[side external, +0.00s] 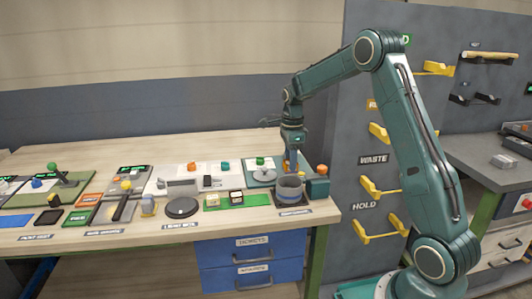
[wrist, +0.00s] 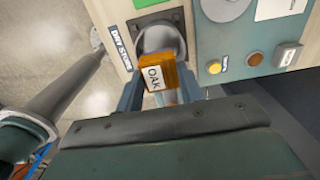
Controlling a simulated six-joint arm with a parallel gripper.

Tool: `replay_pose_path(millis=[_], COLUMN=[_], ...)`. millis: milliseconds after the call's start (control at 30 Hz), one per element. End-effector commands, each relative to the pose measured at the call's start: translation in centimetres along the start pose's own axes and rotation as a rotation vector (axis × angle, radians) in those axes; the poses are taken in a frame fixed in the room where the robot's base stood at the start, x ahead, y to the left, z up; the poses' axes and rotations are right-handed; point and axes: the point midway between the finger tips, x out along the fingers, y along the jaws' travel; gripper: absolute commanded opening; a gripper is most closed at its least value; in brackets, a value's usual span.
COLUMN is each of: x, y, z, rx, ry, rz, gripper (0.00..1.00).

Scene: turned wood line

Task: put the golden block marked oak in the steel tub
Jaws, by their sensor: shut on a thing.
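The golden block (wrist: 170,75) carries a white label reading OAK and sits between the two fingers of my gripper (wrist: 158,88). My gripper is shut on it. The steel tub (wrist: 157,25) shows just beyond the block in the wrist view, and the block covers part of its opening. In the side view the grey round tub (side external: 290,189) stands at the right end of the bench, and my gripper (side external: 291,164) points down right above it. The block is too small there to make out clearly.
A label reading DRY STORE (wrist: 119,47) lies beside the tub. A teal box with an orange knob (side external: 319,184) stands close to the tub's right. A green board (side external: 222,202) with small blocks lies left of it. The bench's right edge is near.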

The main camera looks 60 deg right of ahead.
Motion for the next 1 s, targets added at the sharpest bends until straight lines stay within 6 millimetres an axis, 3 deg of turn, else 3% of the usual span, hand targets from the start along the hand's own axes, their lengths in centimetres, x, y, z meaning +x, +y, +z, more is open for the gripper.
replay_pose_path(millis=[200, 567, 1000], x=[3.4, 4.4, 8.4], y=[0.1, 0.0, 0.0], z=[0.0, 0.0, 0.0], rx=[0.000, 0.000, 0.000], ry=[0.001, 0.000, 0.000], rz=[0.003, 0.001, 0.002], gripper=[0.15, 0.15, 0.15])
